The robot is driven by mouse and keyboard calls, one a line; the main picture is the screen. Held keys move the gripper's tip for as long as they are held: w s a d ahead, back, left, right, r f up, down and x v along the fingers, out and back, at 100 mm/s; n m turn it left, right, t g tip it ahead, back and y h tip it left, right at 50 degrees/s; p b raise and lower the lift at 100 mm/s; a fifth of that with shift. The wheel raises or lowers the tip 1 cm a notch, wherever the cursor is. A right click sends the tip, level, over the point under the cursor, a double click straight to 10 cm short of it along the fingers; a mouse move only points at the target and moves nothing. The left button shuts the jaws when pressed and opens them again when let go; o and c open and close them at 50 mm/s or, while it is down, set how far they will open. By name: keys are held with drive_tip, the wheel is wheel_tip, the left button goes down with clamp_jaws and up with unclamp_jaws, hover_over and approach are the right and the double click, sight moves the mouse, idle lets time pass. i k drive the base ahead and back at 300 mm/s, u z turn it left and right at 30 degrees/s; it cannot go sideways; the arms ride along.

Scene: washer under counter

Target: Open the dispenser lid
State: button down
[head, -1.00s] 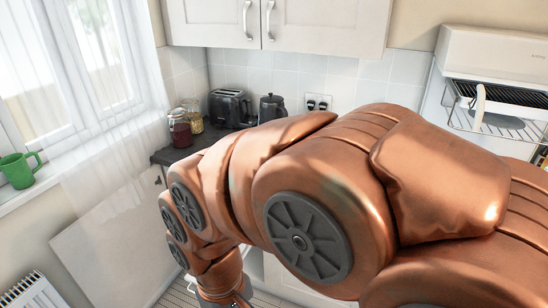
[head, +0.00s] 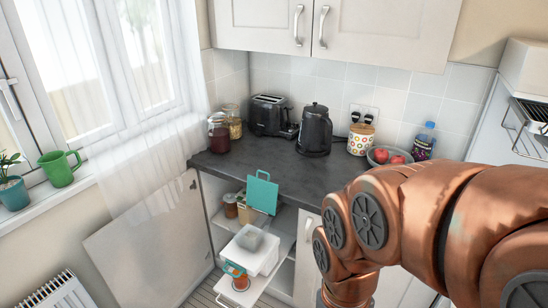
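A teal square panel (head: 262,193) with a small tab on top stands tilted upright in front of the dark counter, above the open lower cabinet. It looks like a raised lid, but I cannot tell for certain that it is the dispenser lid. Below it is a white box-like unit (head: 262,260) with a translucent grey container (head: 250,239) on top. In front of these, a jar with a teal clip (head: 235,270) stands on a white surface. My arm fills the right side and runs down out of the picture; my gripper is not in view.
The dark counter (head: 290,190) carries a toaster (head: 270,115), a kettle (head: 314,131), glass jars (head: 219,133), a dotted canister (head: 360,139) and a fruit bowl (head: 380,158). A cabinet door (head: 145,245) hangs open at left. A radiator (head: 55,290) is at lower left.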

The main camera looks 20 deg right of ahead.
sight(261, 194)
drive_tip(key=u, duration=0.3)
drive_tip(key=i, duration=0.9)
drive_tip(key=u, duration=0.6)
